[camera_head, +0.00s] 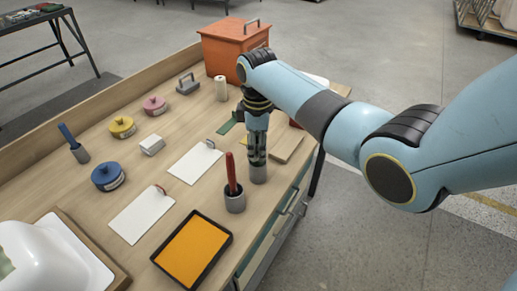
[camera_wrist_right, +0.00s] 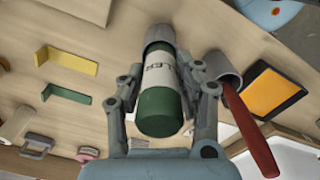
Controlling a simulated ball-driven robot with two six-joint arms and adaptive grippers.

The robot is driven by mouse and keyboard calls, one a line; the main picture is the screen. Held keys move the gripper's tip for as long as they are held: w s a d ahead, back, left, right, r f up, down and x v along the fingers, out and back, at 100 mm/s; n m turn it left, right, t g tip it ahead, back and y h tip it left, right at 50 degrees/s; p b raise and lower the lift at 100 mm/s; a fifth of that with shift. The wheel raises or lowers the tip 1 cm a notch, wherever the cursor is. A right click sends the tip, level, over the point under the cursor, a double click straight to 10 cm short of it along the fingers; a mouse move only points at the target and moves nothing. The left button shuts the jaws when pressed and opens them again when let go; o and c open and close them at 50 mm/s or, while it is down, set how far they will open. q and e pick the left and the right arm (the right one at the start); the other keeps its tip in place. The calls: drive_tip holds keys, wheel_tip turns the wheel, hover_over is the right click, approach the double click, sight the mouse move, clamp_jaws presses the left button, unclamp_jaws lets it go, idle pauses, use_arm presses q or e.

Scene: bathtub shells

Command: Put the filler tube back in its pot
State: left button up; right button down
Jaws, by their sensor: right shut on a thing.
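My right gripper (camera_wrist_right: 160,112) is shut on the filler tube (camera_wrist_right: 161,108), a green cylinder with a white lettered band. The tube is upright. A grey pot (camera_head: 258,174) stands directly under the right gripper (camera_head: 257,155) in the head view, close to the bench's front edge. In the wrist view the tube's far end meets the grey pot (camera_wrist_right: 158,36) and lines up with it. How deep the end sits inside is hidden. In the head view the fingers mostly cover the tube. My left gripper is out of view.
A second grey pot (camera_head: 235,202) with a red-handled tool (camera_head: 230,172) stands close beside on the left. An orange pad in a black tray (camera_head: 193,250), white sheets (camera_head: 194,162), coloured tins (camera_head: 108,176) and an orange box (camera_head: 232,45) occupy the bench.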

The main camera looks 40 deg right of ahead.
drive_tip(key=shift+f, duration=0.6)
drive_tip(key=c, duration=0.9)
unclamp_jaws()
drive_tip(key=shift+f, duration=0.1)
drive_tip(key=shift+r, duration=0.3)
wheel_tip(320, 180, up, 12)
drive_tip(key=shift+a+f, duration=0.1)
drive_tip(key=shift+f, duration=0.05)
